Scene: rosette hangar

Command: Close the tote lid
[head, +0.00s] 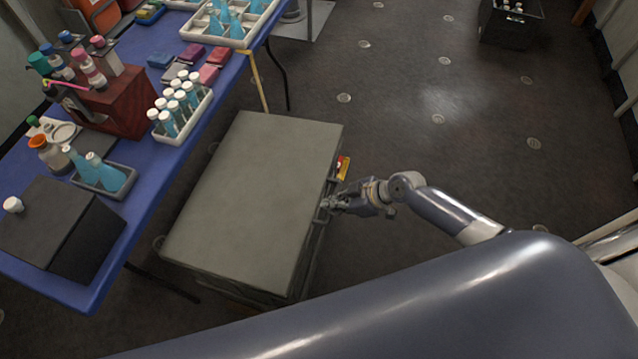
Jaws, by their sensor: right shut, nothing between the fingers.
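The tote (310,262) is a large grey-green box on the floor beside the blue table. Its flat lid (255,195) lies over the top and looks down; I cannot tell whether it is fully seated or latched. My right gripper (328,207) is at the tote's right side, near the lid's edge and a dark latch or handle there. It is shut with nothing between its fingers. Whether it touches the tote is unclear. A small yellow and red label (343,168) shows on that side. My left gripper is not in view.
The blue table (150,210) on the left holds a rack of white-capped vials (180,112), a dark red bottle box (122,100), blue flasks and a black box (60,235). A black crate (511,25) stands far right. The floor right of the tote is clear.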

